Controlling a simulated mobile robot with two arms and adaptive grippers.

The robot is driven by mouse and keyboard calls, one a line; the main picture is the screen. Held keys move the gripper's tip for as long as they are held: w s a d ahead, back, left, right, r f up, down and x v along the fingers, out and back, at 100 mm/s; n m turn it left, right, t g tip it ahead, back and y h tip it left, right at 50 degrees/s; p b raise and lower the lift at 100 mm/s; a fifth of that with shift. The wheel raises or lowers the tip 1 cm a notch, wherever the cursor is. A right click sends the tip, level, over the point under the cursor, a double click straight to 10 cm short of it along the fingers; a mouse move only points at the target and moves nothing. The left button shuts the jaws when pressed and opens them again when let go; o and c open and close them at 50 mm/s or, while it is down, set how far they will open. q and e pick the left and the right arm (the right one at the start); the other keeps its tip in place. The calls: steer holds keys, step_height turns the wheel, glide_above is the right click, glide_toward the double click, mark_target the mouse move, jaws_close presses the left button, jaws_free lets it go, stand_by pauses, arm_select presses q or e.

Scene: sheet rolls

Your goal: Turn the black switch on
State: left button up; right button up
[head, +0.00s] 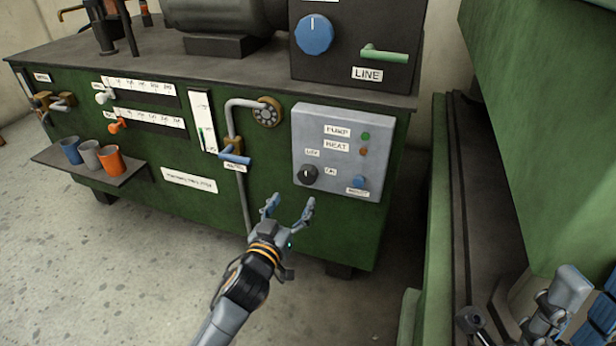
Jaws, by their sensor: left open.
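The black switch (307,174) is a round knob with a pale mark, low on the left of a grey control panel (314,119) on the green machine's front. Small labels sit above it and to its right; their text is too small to read surely. My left gripper (290,204) is open and empty, fingers pointing up towards the panel. It appears just below the switch in the picture, apart from it. My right gripper (556,306) shows partly at the lower right corner, and its fingers are not clear.
A blue-handled valve (235,158) on a pipe is to the left. A shelf (91,167) holds cups. Another green machine (540,120) stands at right. The floor at left is clear.

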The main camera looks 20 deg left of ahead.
mark_target(306, 179)
arm_select(q)
steer(key=w+b, duration=0.1)
steer(key=w, duration=0.3)
steer(key=w+b, duration=0.1)
steer(key=w, duration=0.4)
steer(key=shift+w+d+f, duration=0.1)
steer(key=shift+d+f, duration=0.05)
steer(key=shift+w+b, duration=0.4)
steer(key=shift+w, duration=0.35)
steer(key=c, duration=1.1)
steer(key=shift+c, duration=0.2)
